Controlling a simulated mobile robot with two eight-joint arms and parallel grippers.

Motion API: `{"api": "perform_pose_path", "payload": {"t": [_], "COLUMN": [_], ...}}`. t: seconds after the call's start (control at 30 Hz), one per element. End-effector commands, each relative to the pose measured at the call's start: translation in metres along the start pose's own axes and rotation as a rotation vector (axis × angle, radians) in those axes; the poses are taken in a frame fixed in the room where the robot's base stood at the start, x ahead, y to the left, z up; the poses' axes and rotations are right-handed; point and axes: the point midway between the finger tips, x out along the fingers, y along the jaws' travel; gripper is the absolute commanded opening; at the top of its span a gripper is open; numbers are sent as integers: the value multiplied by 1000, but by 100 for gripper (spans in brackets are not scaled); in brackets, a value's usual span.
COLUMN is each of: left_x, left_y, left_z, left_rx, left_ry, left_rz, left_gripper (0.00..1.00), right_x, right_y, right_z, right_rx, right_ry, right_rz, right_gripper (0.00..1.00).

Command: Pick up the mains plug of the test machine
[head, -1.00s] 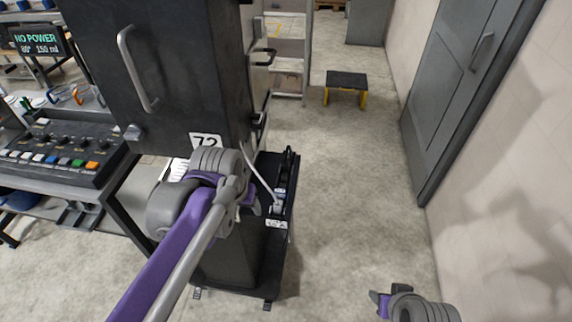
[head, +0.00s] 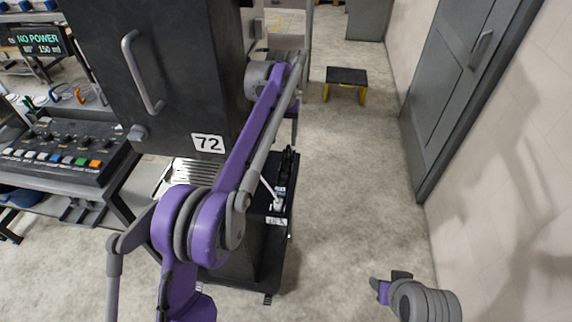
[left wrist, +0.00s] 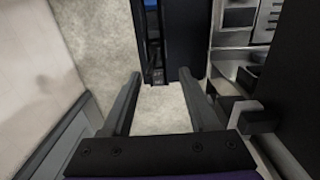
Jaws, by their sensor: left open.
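The test machine (head: 185,100) is a tall black cabinet labelled 72. A pale cord runs down its right side to what looks like a pale plug (head: 278,206) in a dark strip on the black stand (head: 270,255) below. My left arm crosses in front of the machine, and its wrist end is at the machine's right side, above and beyond the plug. In the left wrist view my left gripper (left wrist: 172,80) is open, with nothing between its fingers; I cannot make out the plug there. My right gripper (head: 385,287) is at the lower right, over the floor, away from the machine.
A control panel (head: 60,150) with coloured buttons and a NO POWER display (head: 38,41) stand at the left. A black and yellow step stool (head: 346,82) stands behind. A grey door (head: 455,90) and wall bound the right. The floor between is clear.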

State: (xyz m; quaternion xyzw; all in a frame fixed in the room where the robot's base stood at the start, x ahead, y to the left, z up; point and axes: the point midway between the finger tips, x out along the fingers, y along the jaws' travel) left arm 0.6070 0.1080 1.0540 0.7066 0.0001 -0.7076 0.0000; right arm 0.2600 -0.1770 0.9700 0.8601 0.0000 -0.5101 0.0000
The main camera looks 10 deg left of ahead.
Motion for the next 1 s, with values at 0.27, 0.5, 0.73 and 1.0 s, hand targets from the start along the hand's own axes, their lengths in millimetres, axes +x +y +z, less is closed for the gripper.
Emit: {"api": "perform_pose_path", "payload": {"t": [0.27, 0.5, 0.73, 1.0], "left_x": [40, 65, 92, 94], "left_y": [0, 6, 8, 8], "left_z": [1, 4, 5, 5], "left_rx": [0, 1, 0, 0], "left_ry": [0, 1, 1, 1], "left_rz": [0, 0, 0, 0], "left_gripper": [60, 60, 60, 58], "right_x": [6, 7, 8, 7], "right_y": [0, 0, 0, 0], "right_z": [8, 9, 10, 9], "right_rx": [0, 0, 0, 0], "right_ry": [-7, -8, -9, -9], "right_rz": [0, 0, 0, 0], "right_gripper": [50, 50, 50, 50]}}
